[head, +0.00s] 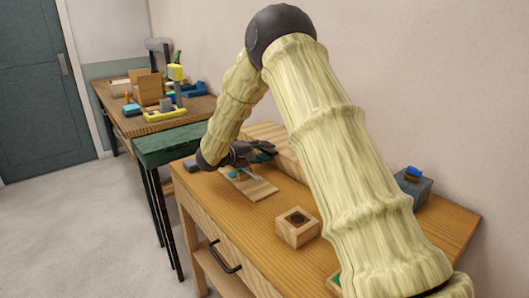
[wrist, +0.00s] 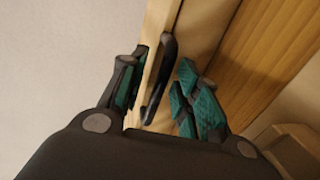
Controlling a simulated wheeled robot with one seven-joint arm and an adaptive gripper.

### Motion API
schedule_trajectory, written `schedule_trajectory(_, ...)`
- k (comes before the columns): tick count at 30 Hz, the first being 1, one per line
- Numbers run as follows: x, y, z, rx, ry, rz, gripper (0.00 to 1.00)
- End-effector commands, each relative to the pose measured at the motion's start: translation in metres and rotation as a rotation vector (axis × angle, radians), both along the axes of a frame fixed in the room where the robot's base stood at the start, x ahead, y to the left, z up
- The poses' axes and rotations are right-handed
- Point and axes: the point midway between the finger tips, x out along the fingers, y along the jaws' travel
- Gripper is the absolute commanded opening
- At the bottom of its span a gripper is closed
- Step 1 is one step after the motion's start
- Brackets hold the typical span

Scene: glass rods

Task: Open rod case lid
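The light wooden rod case (head: 268,132) appears to be the long box on the wooden table, partly hidden behind my arm. In the wrist view a pale wooden edge (wrist: 158,30) carries a black handle (wrist: 160,75). My gripper (head: 262,150) is low beside the case. In the wrist view my gripper (wrist: 158,90) has its teal-padded fingers apart, with the handle and wooden edge between them. I see a gap between the handle and the right finger. Contact at the left finger is unclear. The lid's position cannot be told.
A pale board (head: 262,190) lies below my gripper. A wooden block with a dark hole (head: 297,228) stands nearer. A grey box with a blue top (head: 418,187) is at the right by the wall. A green table (head: 165,147) adjoins at left; open floor (head: 80,220) lies beyond.

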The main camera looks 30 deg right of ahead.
Motion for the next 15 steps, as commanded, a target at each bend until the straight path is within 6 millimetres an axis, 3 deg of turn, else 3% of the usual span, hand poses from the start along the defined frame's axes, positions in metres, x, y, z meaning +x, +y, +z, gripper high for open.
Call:
schedule_trajectory(2, 0.0, 0.0001, -0.0001, 0.0, 0.0, 0.0, 0.3)
schedule_trajectory(7, 0.0, 0.0002, -0.0002, 0.0, 0.0, 0.0, 0.0)
schedule_trajectory(15, 0.0001, 0.0004, 0.0002, 0.001, 0.0, 0.0, 0.0)
